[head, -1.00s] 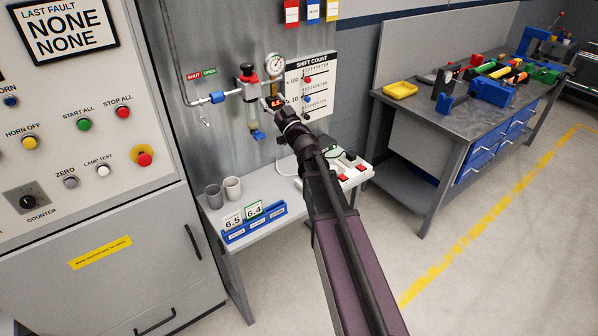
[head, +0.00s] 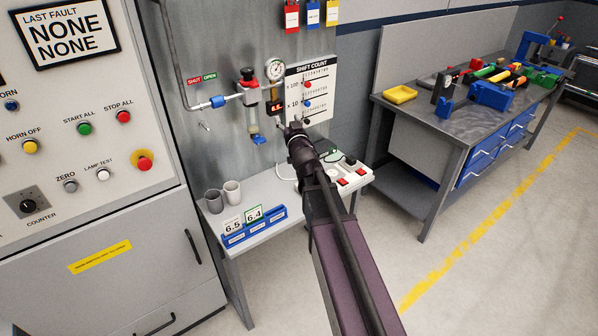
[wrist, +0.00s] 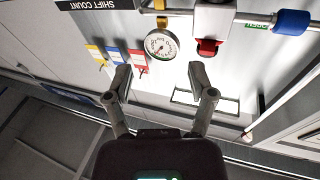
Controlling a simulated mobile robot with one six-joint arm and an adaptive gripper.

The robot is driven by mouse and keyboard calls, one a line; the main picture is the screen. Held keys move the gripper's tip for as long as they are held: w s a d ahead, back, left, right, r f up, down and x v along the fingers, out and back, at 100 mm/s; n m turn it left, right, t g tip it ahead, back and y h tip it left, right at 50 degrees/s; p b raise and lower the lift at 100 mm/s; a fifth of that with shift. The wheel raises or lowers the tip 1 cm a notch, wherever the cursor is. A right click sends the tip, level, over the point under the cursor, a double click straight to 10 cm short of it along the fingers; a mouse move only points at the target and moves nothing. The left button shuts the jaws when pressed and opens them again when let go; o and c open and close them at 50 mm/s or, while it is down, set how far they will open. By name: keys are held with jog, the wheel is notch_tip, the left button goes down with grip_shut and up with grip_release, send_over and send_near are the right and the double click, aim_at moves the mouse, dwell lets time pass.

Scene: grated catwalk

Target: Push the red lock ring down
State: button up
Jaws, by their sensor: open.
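The red lock ring (head: 249,83) sits below the black knob (head: 247,73) of the regulator on the metal wall panel. In the wrist view, which looks upside down, the red ring (wrist: 208,44) shows at the upper right, against the regulator's pale body (wrist: 213,19). My gripper (head: 293,125) is open and empty, below and to the right of the ring in the head view. In the wrist view my gripper (wrist: 160,78) has its two fingers spread, apart from the ring. Whether the ring is up or down is too small to tell.
A round gauge (head: 275,69) is right of the regulator, with a red-digit display (head: 276,107) below it. A blue pipe fitting (head: 217,101) is to the left. The shift count board (head: 318,85) is close to my gripper. Cups (head: 232,190) stand on the shelf below.

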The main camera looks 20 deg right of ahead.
jog(key=s+f+m+g+h+p, duration=0.2)
jog(key=s+f+g, duration=0.8)
jog(key=f, duration=0.3)
jog(key=shift+s+g+h, duration=0.35)
jog(key=shift+g+h, duration=0.05)
dwell(0.6)
jog(key=s+a+f+n+g+y, duration=0.1)
jog(key=s+a+f+g, duration=0.1)
jog(key=s, duration=0.3)
jog(key=s+a+f+n+g+y, duration=0.1)
jog(key=s+a+f+g, duration=0.1)
jog(key=s, duration=0.4)
jog(key=s+a+f+n+g+y, duration=0.1)
jog(key=s+a+f+g, duration=0.1)
jog(key=s, duration=0.4)
jog(key=a+g, duration=0.1)
jog(key=g, duration=0.1)
jog(key=shift+s+a+g, duration=0.15)
jog(key=shift+g, duration=0.25)
